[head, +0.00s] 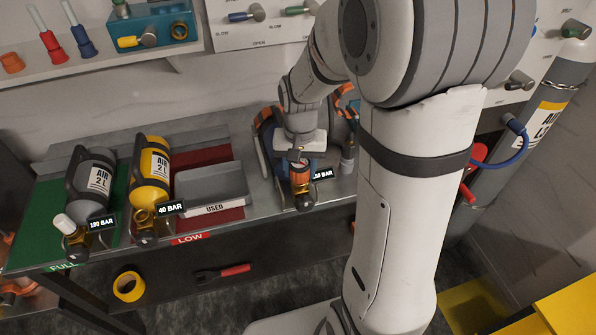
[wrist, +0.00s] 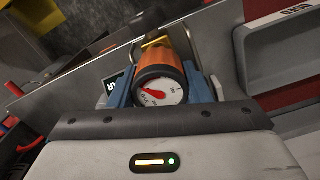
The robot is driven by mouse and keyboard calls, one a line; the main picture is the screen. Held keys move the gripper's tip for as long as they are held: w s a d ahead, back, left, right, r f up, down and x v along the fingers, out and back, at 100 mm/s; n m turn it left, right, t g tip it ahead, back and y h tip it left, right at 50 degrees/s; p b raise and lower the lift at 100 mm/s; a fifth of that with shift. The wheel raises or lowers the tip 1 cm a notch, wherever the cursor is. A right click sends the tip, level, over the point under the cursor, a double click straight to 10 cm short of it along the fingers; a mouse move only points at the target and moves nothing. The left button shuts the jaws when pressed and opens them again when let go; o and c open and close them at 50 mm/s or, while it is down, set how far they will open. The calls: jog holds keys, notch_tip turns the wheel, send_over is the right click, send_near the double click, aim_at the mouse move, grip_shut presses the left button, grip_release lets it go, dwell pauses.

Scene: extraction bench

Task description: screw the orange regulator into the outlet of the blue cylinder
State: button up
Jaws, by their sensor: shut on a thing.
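My gripper (head: 300,165) is shut on the orange regulator (head: 301,175), over the bench's front edge. In the wrist view the orange regulator (wrist: 163,58) shows its white round gauge with a red needle, facing the camera. The blue cylinder (head: 266,133) lies on the bench, largely hidden behind my arm. A dark and brass valve end (head: 303,199) shows just below the regulator. In the wrist view a brass-yellow part (wrist: 154,42) is at the regulator's far end. I cannot tell whether the threads are engaged; the outlet itself is hidden.
A grey cylinder (head: 91,180) and a yellow cylinder (head: 151,172) lie at the left. A grey tray marked USED (head: 211,183) stands between the yellow cylinder and my gripper. A bottle-like fitting (head: 348,154) stands close at the right. A tall grey cylinder (head: 548,98) stands far right.

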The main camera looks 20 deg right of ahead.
jog(key=m, duration=0.6)
jog(key=o, duration=1.1)
